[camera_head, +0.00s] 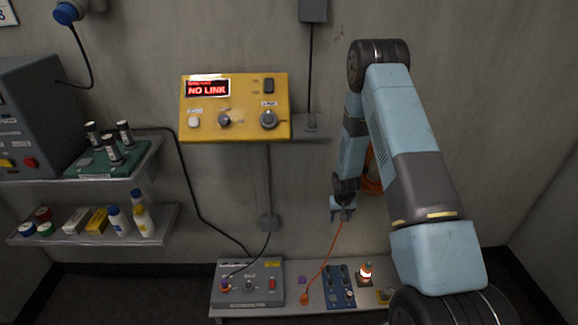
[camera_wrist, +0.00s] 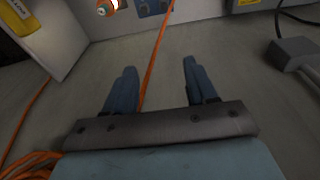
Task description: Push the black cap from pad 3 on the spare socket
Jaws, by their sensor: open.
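My gripper (camera_head: 342,213) is open and empty, in mid-air above the low bench, before the back wall. Its two fingers also show apart in the wrist view (camera_wrist: 160,80). On the bench is a small blue board (camera_head: 340,290) with several dark round parts; its edge shows at the top of the wrist view (camera_wrist: 150,8). I cannot tell which is pad 3 or pick out the black cap. I cannot make out which socket is the spare one.
An orange cable (camera_head: 325,262) runs from an orange plug (camera_head: 304,299) up past my gripper. An orange-white lit piece (camera_head: 365,274) stands right of the blue board. A yellow panel (camera_head: 235,127) reads NO LINK. Shelves (camera_head: 100,238) with bottles are at left.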

